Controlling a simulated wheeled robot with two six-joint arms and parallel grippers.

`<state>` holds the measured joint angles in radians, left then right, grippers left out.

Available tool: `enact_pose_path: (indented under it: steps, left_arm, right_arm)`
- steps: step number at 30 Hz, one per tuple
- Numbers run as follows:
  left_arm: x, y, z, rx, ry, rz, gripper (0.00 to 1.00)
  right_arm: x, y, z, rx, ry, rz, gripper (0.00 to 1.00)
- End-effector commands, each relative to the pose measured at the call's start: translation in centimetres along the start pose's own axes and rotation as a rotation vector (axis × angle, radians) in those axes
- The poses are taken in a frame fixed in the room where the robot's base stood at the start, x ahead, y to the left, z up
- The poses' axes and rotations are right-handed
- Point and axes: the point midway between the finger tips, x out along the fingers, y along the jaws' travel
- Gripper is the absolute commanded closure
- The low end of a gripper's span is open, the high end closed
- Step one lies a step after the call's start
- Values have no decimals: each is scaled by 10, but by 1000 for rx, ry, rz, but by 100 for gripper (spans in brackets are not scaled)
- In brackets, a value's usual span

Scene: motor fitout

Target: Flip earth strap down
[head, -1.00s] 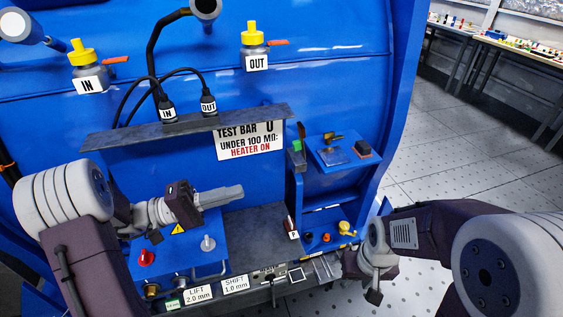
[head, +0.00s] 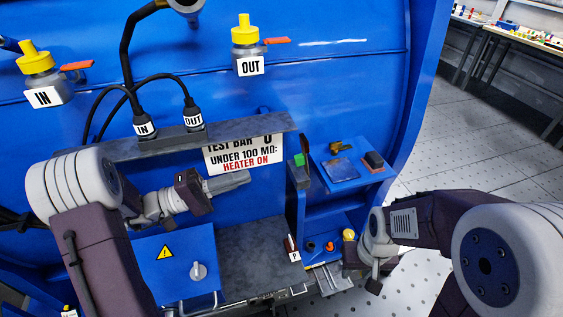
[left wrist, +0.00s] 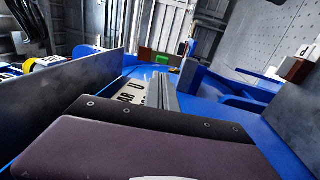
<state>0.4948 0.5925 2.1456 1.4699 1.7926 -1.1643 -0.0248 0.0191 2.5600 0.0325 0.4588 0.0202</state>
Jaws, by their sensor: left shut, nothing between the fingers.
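A small green piece (head: 299,160) sits on top of a dark upright post at the right end of the grey shelf. I cannot make out clearly which part is the earth strap. My left gripper (head: 246,178) is shut and empty. It points right in front of the test bar sign (head: 245,155), apart from the green piece and left of it. In the left wrist view its fingers (left wrist: 162,92) point towards the green piece (left wrist: 146,54). My right gripper (head: 374,287) hangs low at the right, pointing down; its fingers are too small to judge.
The grey shelf (head: 200,138) with the IN and OUT cable plugs runs above my left gripper. A blue side shelf (head: 370,180) with small parts is right of the post. A blue box (head: 175,270) with a knob stands below. Open floor lies at the right.

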Motion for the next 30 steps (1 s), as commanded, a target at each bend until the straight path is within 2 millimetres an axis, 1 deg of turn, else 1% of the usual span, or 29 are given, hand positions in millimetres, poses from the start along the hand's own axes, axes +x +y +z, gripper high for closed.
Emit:
enact_pose_path:
  steps: [1, 9, 12, 15, 20, 30]
  left_arm:
    - [13, 2, 2, -1, -6, 0, 100]
    - [71, 2, 2, -2, -5, 0, 100]
    - [87, 2, 2, -2, -4, -1, 100]
    - [98, 2, 1, -2, -2, 0, 100]
    - [106, 0, 0, -1, 0, -1, 100]
    - [106, 0, 0, 0, 1, -3, 100]
  right_arm:
    - [-4, 0, 0, 0, 0, 0, 64]
    - [-14, 0, -2, 0, 0, 0, 64]
    - [-18, 0, -2, 0, 0, 0, 64]
    - [-20, 0, -2, 0, 0, 0, 64]
    - [-21, 0, -2, 0, 0, 0, 64]
    - [-21, 0, -2, 0, 0, 0, 64]
